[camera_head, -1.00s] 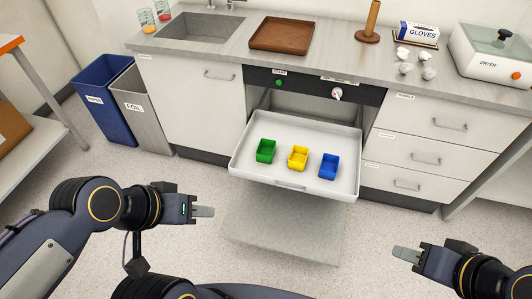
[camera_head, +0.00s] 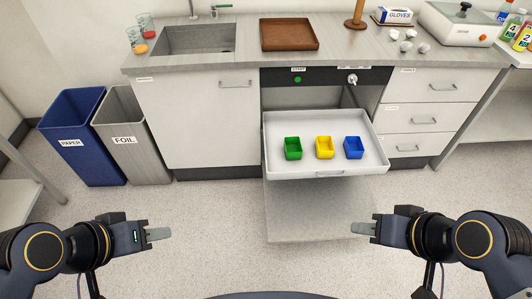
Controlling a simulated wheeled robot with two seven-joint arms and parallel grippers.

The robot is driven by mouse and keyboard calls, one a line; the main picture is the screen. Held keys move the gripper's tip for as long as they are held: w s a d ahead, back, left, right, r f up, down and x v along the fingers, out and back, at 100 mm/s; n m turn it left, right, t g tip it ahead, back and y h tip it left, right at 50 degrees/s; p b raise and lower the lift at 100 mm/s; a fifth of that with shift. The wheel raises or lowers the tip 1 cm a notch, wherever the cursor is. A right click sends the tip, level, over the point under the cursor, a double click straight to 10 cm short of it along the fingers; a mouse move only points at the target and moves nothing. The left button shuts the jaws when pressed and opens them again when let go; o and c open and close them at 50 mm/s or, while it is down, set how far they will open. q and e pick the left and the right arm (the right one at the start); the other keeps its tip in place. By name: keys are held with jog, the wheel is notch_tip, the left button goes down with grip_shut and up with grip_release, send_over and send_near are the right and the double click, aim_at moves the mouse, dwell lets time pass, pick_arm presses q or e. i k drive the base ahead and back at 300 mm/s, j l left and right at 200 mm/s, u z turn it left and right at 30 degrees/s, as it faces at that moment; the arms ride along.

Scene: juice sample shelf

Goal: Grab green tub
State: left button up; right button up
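The green tub (camera_head: 293,148) stands upright at the left of a row in the pulled-out white tray (camera_head: 282,171). A yellow tub (camera_head: 324,147) and a blue tub (camera_head: 353,147) stand to its right, apart from it. My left gripper (camera_head: 168,234) is in front of the cabinets, left of the tray and nearer to me, with nothing seen in it. My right gripper (camera_head: 355,229) is nearer to me than the tray, toward its right side, also with nothing seen in it. Both are side-on, so the gap between the fingers cannot be made out.
A grey open flap or step (camera_head: 318,210) lies below the tray. The blue paper bin (camera_head: 80,150) and grey foil bin (camera_head: 132,150) stand at the left. The counter (camera_head: 355,47) holds a brown tray (camera_head: 290,34) and a dryer (camera_head: 458,25).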

aim_at(293, 147)
jog(key=i+j+z, duration=0.1)
jog(key=j, duration=0.7)
jog(key=i+j+z, duration=0.1)
jog(key=j, duration=0.7)
jog(key=i+j+z, duration=0.2)
jog(key=i+j, duration=0.45)
jog(key=i, duration=0.2)
jog(key=i+l, duration=0.15)
jog(key=i, duration=0.2)
jog(key=i+l+z, duration=0.1)
jog(key=i, duration=0.25)
